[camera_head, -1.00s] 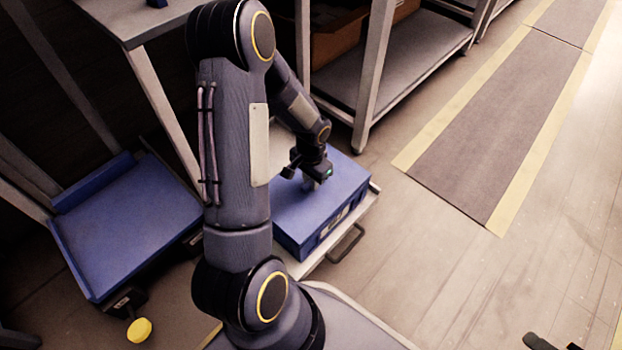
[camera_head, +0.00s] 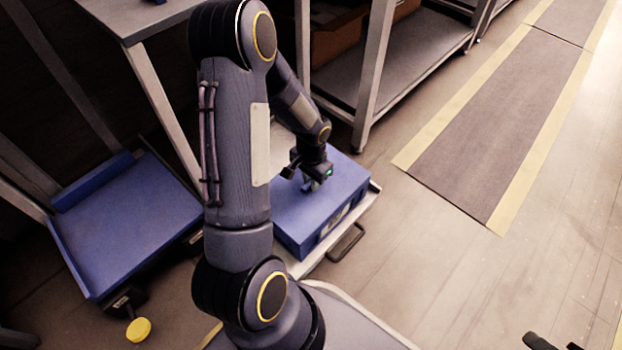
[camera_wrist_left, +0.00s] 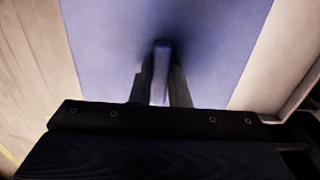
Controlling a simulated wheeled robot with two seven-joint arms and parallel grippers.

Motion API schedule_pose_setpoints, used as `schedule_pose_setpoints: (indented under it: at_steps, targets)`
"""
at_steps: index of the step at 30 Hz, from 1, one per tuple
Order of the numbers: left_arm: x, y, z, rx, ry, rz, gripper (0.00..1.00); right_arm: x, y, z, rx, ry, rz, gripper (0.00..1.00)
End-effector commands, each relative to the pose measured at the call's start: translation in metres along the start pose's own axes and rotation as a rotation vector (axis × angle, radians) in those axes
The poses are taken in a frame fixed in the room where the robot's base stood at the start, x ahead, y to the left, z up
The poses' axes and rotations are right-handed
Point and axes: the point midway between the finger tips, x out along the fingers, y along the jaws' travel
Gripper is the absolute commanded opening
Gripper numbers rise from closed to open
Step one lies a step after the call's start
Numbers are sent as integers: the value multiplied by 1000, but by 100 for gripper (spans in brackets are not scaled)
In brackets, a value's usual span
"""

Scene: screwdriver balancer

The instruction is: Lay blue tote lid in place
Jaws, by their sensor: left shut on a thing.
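The blue lid (camera_head: 345,178) lies over the top of the blue tote (camera_head: 312,244), on a low cart; I cannot tell whether its edges are fully seated. My left gripper (camera_head: 318,184) is over the lid's middle, pointing down. In the left wrist view, its two fingers (camera_wrist_left: 161,85) are shut on an upright blue handle (camera_wrist_left: 161,65) that rises from the lid (camera_wrist_left: 100,45). The tote's inside is hidden. Two small dark tips at the bottom right edge of the head view may belong to my right gripper (camera_head: 555,343).
The cart (camera_head: 372,196) has a dark pull handle (camera_head: 346,243) at its front. A blue platform (camera_head: 125,225) stands at the left, with a yellow disc (camera_head: 138,329) near it. Metal shelving (camera_head: 375,75) stands behind the tote.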

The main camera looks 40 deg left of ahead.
Motion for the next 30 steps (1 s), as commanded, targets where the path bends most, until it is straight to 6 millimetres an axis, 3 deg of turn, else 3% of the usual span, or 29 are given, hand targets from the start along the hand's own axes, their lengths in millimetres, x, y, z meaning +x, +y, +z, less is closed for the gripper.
schedule_pose_setpoints:
  at_steps: [8,9,14,23,30]
  targets:
    - [0,0,0,0,0,0,0,0,0,0,0,0,0,39]
    - [0,0,0,0,0,0,21,0,0,0,0,0,0,39]
    - [0,0,0,0,0,0,41,0,0,0,0,0,0,39]
    - [-3,0,0,0,0,0,41,-2,-1,-1,0,0,0,39]
    - [-41,0,-1,-1,3,0,41,-18,-8,-9,0,0,0,39]
